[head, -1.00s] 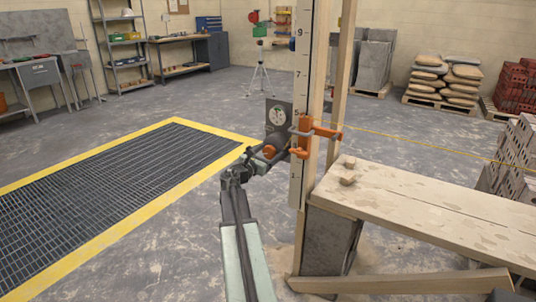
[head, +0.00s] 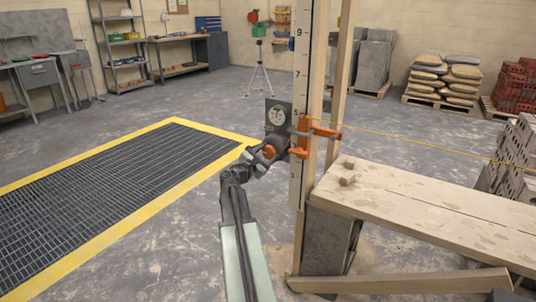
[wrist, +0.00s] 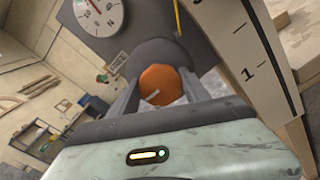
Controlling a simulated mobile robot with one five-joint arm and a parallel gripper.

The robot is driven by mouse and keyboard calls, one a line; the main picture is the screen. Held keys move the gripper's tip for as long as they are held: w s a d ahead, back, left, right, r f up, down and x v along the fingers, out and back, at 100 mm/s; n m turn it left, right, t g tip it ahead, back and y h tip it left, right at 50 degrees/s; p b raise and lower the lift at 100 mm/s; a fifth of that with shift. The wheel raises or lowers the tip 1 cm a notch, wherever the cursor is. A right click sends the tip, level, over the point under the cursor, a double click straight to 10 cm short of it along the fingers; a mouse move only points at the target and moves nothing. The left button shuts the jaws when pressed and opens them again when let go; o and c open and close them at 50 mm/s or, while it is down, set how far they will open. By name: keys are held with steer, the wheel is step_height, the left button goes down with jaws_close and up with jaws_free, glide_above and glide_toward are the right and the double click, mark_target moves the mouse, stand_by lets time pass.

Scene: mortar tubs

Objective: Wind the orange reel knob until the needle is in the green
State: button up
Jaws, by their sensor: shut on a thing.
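The orange reel knob (head: 269,152) sits low on a dark grey plate beside the tall measuring staff. It also shows in the wrist view (wrist: 160,80) with a pale mark on its face. My gripper (wrist: 157,90) is shut on the knob, one finger on each side; in the head view my gripper (head: 266,154) partly covers it. The round white gauge (head: 277,115) is above the knob on the same plate. In the wrist view the gauge (wrist: 98,14) is cut off at the top. Its needle is too small to read surely against the green.
An orange clamp (head: 304,136) grips the staff (head: 299,90) just right of the knob. A yellow line (head: 420,146) runs right from it. A plank bench (head: 420,205) stands close on the right. A yellow-edged floor grate (head: 110,180) lies left; bare floor surrounds it.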

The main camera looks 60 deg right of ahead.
steer(key=o, duration=1.4)
steer(key=a, duration=0.8)
steer(key=shift+d, duration=0.1)
